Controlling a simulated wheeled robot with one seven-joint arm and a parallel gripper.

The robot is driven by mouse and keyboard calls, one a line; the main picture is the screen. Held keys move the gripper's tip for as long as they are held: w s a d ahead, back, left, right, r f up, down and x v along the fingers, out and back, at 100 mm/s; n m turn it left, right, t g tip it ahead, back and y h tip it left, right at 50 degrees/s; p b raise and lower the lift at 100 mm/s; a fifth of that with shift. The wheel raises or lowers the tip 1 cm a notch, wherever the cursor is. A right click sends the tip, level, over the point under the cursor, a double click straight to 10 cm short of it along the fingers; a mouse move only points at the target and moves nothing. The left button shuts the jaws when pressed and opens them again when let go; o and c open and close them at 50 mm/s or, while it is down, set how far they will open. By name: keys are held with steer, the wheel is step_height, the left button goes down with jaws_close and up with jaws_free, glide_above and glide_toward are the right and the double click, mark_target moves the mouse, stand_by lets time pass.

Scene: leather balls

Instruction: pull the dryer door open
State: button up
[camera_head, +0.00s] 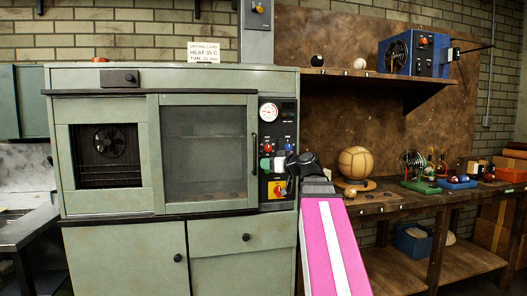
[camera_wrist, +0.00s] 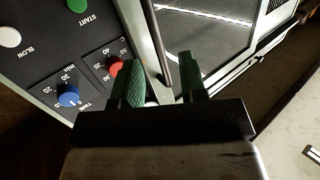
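The dryer is a pale green cabinet with a mesh-windowed door (camera_head: 205,150) in the middle of its front. A slim dark vertical handle (camera_head: 254,155) runs along the door's right edge. My gripper (camera_head: 293,160) shows in the head view to the right of this handle, in front of the control panel. In the wrist view my gripper (camera_wrist: 162,80) is open, with two green-padded fingers apart. The dark handle bar (camera_wrist: 157,42) appears between the fingers there, with gaps to both; I cannot tell how deep it sits between them.
The control panel (camera_head: 278,135) with a gauge, knobs and buttons lies beside the door; knobs show close to one finger in the wrist view. A workbench (camera_head: 400,200) with a leather ball (camera_head: 357,163) stands at the right. An open bay (camera_head: 106,157) with a fan is left of the door.

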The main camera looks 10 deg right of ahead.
step_height(320, 180, up, 4)
steer(key=s+d+t, duration=0.1)
steer(key=d, duration=0.1)
steer(key=shift+n, duration=0.3)
steer(key=x, duration=1)
steer(key=shift+w+a+r, duration=0.1)
steer(key=shift+a+r, duration=0.15)
steer(key=shift+a, duration=0.15)
jaws_close()
